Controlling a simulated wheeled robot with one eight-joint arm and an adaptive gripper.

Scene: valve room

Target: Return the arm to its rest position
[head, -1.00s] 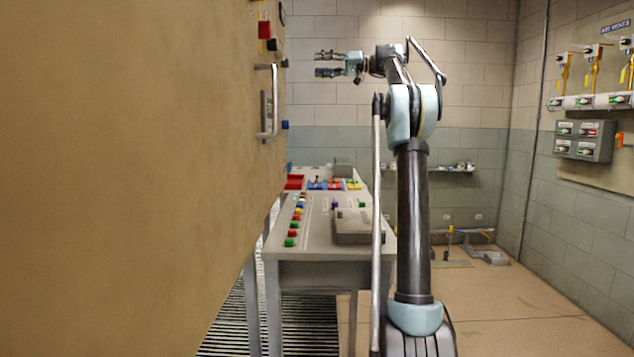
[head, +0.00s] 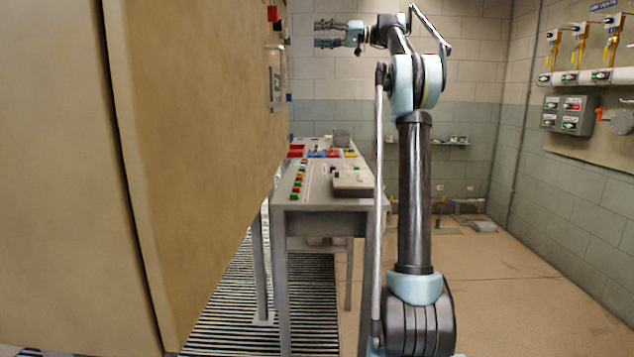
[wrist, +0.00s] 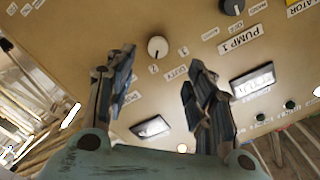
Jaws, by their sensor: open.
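My gripper (head: 328,34) is raised high in the head view, pointing left, with its fingers apart and nothing between them. My arm stands upright and bends left at the top. In the wrist view my gripper (wrist: 158,98) shows its two dark fingers spread. Beyond them is a tan panel (wrist: 150,22) with a pale knob (wrist: 157,47), a dark knob (wrist: 232,6) and a label reading PUMP 1 (wrist: 242,39). The gripper looks clear of the panel, though the exact gap cannot be told.
A large tan cabinet (head: 190,150) fills the left, with a handle (head: 275,78) on it. A grey console desk (head: 310,200) with coloured buttons stands beyond. Gas valves (head: 577,45) and a grey switch box (head: 569,115) are on the right wall. Floor (head: 510,275) at right is open.

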